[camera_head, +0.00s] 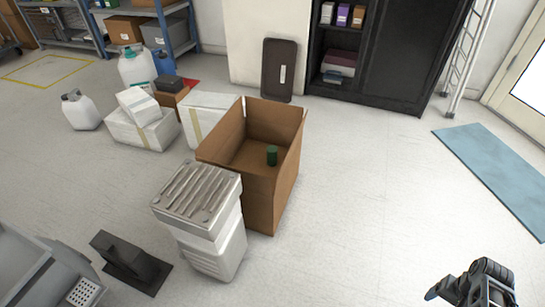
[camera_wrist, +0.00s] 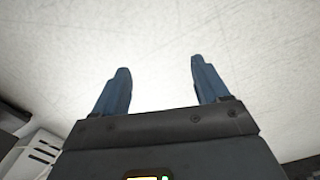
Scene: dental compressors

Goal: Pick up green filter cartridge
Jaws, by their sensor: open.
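The green filter cartridge (camera_head: 272,155) is a small dark green cylinder. It stands inside an open brown cardboard box (camera_head: 262,199) in the middle of the head view, near the box's right wall. Part of my arm with the gripper end shows at the lower right of the head view, well away from the box. In the wrist view my gripper (camera_wrist: 158,80) has two blue fingers spread apart with nothing between them, above pale floor. The cartridge is not in the wrist view.
A white container with a ridged top (camera_head: 198,192) stands against the box's front left. White boxes (camera_head: 145,128) and a jug (camera_head: 80,111) lie farther left. A dark cabinet (camera_head: 375,65) stands behind. Floor right of the box is clear up to a blue mat (camera_head: 495,170).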

